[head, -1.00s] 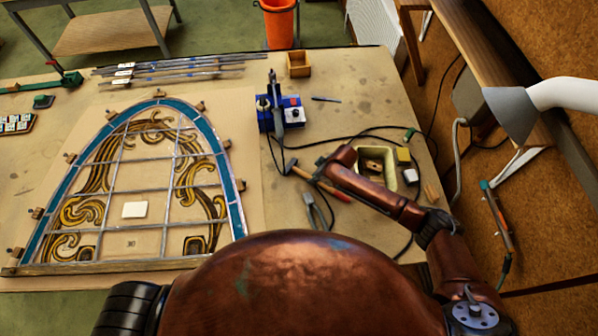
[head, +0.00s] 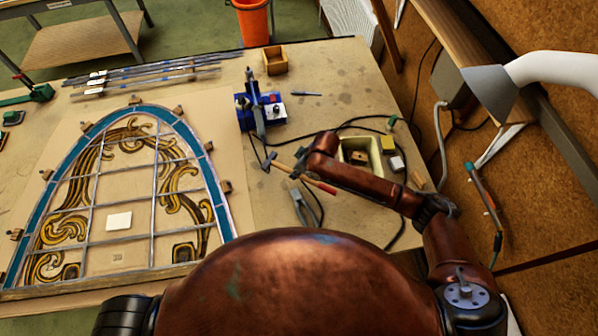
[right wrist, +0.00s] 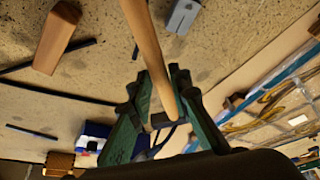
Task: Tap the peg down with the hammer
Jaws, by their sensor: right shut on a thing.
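The hammer (head: 284,168) has a pale wooden handle and a red grip end, right of the leaded panel in the head view. My right gripper (head: 304,170) is shut on its handle. In the right wrist view the handle (right wrist: 146,40) runs between the green fingers (right wrist: 164,108) of my right gripper and out of the top edge. Small wooden pegs or blocks stand around the arched panel; one (head: 224,187) is at its right edge, left of the hammer and apart from it. I cannot tell which peg is meant. My left gripper is out of view.
The leaded panel (head: 152,180) fills the left of the table. A blue tool (head: 262,110) and a wooden box (head: 274,61) stand behind the hammer. Pliers (head: 303,208) and black cables lie close to it. A pale tub (head: 375,149) is partly behind my right arm.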

